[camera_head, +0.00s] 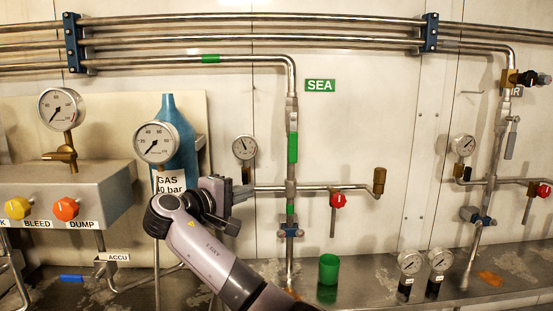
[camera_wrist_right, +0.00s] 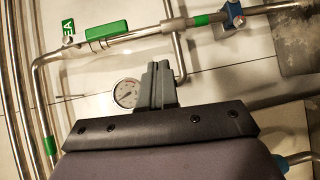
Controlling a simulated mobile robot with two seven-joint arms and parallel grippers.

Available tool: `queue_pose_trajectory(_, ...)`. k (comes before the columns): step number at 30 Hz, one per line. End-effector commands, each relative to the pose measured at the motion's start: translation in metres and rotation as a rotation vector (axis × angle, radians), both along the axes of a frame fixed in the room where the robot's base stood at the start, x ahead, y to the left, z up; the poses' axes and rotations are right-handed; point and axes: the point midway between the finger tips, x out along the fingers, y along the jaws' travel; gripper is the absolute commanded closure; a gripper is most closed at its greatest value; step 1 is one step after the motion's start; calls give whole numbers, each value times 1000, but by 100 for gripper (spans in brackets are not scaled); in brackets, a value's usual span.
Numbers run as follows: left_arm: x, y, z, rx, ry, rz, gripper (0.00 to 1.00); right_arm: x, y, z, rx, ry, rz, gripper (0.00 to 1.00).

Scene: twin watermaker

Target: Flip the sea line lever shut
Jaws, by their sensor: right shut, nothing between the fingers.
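The green sea line lever (camera_head: 292,147) lies along the vertical steel sea pipe (camera_head: 292,110), below and left of the green SEA sign (camera_head: 320,85). In the right wrist view the lever (camera_wrist_right: 110,30) shows at the upper left, parallel to its pipe. My right gripper (camera_head: 243,190) is in front of the wall, left of the pipe and lower than the lever. Its fingers (camera_wrist_right: 158,70) are shut together with nothing between them, and appear apart from the lever. The gripper hides part of the side pipe's left end. My left gripper is not in view.
A small gauge (camera_head: 243,147) is on the wall just above the gripper. A branch pipe with a red knob (camera_head: 338,200) runs right of the sea pipe. A blue clamp (camera_head: 289,231) sits low on it. A green cup (camera_head: 328,268) stands on the ledge.

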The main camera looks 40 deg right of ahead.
Motion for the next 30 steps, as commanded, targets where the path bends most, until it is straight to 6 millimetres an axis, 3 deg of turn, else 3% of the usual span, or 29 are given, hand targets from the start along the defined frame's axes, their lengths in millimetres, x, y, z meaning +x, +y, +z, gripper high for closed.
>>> queue_pose_trajectory(3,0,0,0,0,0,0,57,0,-5,35,-58,-9,-52,100)
queue_pose_trajectory(9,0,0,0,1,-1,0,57,-2,-8,61,-104,-15,-97,100)
queue_pose_trajectory(22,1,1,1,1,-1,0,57,-2,-11,64,-108,-15,-101,100)
queue_pose_trajectory(30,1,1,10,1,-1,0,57,1,-50,65,-110,-13,-104,100)
